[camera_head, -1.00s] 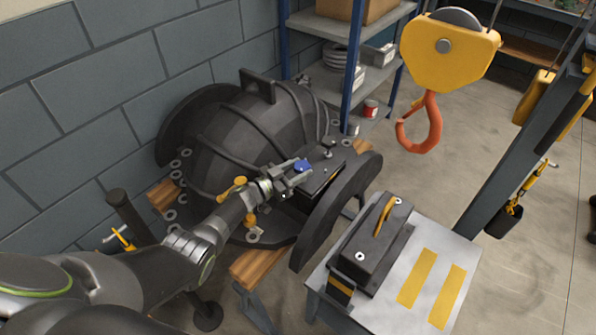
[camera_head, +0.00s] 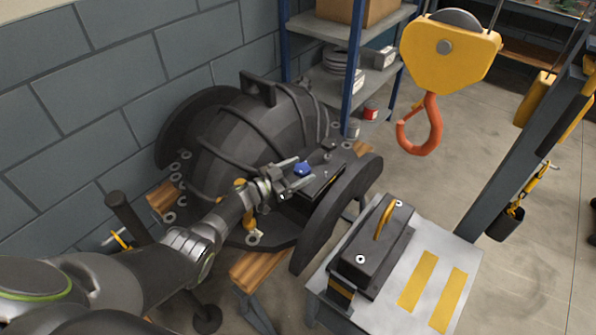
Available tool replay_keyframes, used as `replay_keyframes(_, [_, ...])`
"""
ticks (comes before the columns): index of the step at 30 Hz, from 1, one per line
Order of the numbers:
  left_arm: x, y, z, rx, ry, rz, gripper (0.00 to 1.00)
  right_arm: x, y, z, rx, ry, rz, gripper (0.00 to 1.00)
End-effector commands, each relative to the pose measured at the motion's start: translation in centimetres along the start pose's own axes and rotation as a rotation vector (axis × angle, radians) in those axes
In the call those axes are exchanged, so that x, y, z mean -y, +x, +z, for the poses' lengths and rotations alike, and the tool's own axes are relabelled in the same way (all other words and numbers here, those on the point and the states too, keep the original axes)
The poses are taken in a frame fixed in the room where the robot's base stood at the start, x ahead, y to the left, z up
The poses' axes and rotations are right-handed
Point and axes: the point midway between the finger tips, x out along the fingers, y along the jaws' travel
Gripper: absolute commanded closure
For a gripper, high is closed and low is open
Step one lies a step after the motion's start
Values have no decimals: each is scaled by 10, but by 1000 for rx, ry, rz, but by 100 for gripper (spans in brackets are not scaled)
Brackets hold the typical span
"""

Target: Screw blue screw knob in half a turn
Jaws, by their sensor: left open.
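The blue screw knob (camera_head: 302,169) sits on a dark flat block on the flange of the big dark casing (camera_head: 235,135). My left gripper (camera_head: 296,173) reaches in from the lower left, with its fingers spread on either side of the knob. It is open. I cannot tell whether a finger touches the knob. A smaller dark knob (camera_head: 328,146) stands on the block behind the blue one. My right gripper is not in view.
A grey table (camera_head: 435,262) with a dark yellow-handled box (camera_head: 372,250) stands right of the casing. An orange crane hook (camera_head: 424,130) hangs behind it. Blue-posted shelves (camera_head: 352,70) stand at the back. Open floor lies at the right.

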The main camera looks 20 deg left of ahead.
Motion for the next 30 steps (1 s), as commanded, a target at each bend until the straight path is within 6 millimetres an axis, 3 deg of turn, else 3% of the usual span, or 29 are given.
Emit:
replay_keyframes(8, [0, 0, -14, -1, 2, 1, 34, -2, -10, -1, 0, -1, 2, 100])
replay_keyframes(22, [0, 0, -86, -1, 2, 1, 34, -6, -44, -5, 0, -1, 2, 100])
replay_keyframes(30, [0, 0, -100, 1, 0, 0, 34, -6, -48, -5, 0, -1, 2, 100])
